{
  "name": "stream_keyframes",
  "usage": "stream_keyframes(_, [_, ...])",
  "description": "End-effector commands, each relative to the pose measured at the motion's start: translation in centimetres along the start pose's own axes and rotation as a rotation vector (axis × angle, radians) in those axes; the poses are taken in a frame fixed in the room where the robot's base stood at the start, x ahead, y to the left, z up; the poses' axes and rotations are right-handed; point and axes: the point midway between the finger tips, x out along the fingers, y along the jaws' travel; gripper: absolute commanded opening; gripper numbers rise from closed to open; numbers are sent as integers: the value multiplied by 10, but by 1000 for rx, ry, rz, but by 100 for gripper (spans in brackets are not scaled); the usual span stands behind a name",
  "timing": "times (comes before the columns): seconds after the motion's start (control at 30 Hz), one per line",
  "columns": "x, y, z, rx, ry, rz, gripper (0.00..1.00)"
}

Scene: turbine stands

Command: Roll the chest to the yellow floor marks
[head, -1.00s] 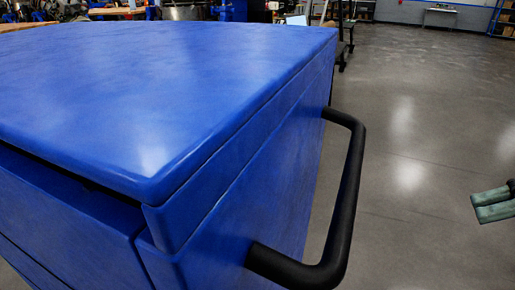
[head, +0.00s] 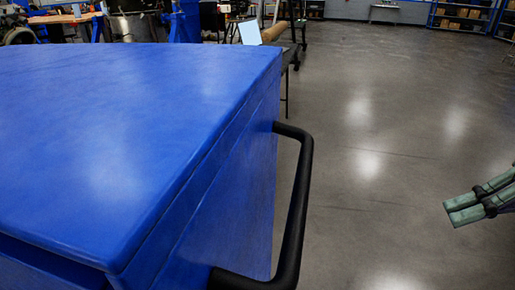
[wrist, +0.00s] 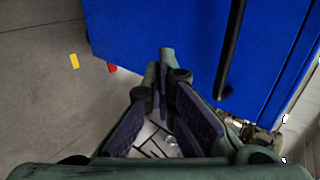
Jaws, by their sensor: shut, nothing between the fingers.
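The blue chest (head: 120,130) fills the left half of the head view, with its flat top and right side showing. A black bar handle (head: 296,205) is fixed to that right side. My gripper (head: 447,212) is at the right edge of the head view, apart from the handle, with floor between them. In the wrist view my gripper (wrist: 160,65) is shut and empty, its fingertips near the chest side (wrist: 180,25). The handle (wrist: 232,50) runs to the right of the fingers there. A yellow floor mark (wrist: 74,61) lies on the floor left of the chest.
A small red mark (wrist: 112,68) is on the floor beside the chest in the wrist view. Open grey floor (head: 380,150) lies right of the chest. A bench with a laptop (head: 250,32) and blue shelves (head: 465,15) stand at the back.

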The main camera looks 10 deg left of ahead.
Motion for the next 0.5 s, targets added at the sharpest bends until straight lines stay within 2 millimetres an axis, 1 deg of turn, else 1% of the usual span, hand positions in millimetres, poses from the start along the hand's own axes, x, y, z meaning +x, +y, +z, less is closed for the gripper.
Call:
stream_keyframes(0.03, [-6, 0, 0, 3, 1, 0, 0])
stream_keyframes(0.1, [-8, 3, 1, 2, 1, 1, 0])
stream_keyframes(0.27, [-8, 7, 1, 0, 0, 0, 0])
stream_keyframes(0.5, [-10, 7, 1, 0, 0, 0, 0])
